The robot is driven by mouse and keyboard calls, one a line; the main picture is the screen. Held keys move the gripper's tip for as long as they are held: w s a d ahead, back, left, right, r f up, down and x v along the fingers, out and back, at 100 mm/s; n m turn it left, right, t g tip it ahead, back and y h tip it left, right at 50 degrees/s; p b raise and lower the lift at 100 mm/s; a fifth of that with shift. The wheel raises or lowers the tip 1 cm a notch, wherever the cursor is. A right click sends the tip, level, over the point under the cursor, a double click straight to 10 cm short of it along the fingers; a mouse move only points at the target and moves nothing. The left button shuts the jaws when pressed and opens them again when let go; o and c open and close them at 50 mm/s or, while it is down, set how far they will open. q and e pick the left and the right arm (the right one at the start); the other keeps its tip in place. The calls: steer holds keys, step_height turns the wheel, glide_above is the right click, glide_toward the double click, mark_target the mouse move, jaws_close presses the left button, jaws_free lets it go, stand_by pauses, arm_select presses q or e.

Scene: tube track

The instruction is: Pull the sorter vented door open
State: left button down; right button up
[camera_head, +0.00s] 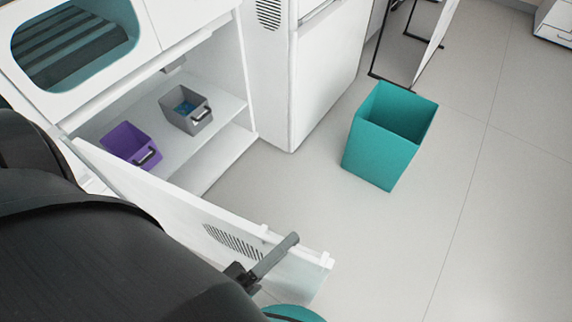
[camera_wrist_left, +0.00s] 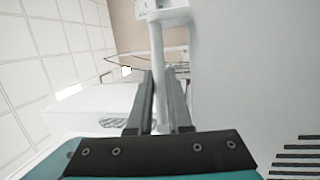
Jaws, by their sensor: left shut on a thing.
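The sorter's white vented door (camera_head: 175,207) stands swung well out from the cabinet, with dark vent slots near its outer end. The door's face (camera_wrist_left: 240,75) fills the right of that view. My right gripper is not in view.
Inside the open cabinet (camera_head: 228,165), a purple bin (camera_head: 128,142) and a grey bin (camera_head: 178,118) sit on a shelf. A teal bin (camera_head: 378,150) stands on the floor to the right. The floor between it and the door is clear.

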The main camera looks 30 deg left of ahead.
arm_select(q)
steer(key=c, duration=1.1)
jaws_free()
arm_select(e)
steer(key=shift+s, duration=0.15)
arm_select(q)
steer(key=v, duration=1.5)
steer(key=shift+s+a+b, duration=0.1)
steer(key=shift+a+b, duration=0.05)
steer(key=shift+b, duration=0.15)
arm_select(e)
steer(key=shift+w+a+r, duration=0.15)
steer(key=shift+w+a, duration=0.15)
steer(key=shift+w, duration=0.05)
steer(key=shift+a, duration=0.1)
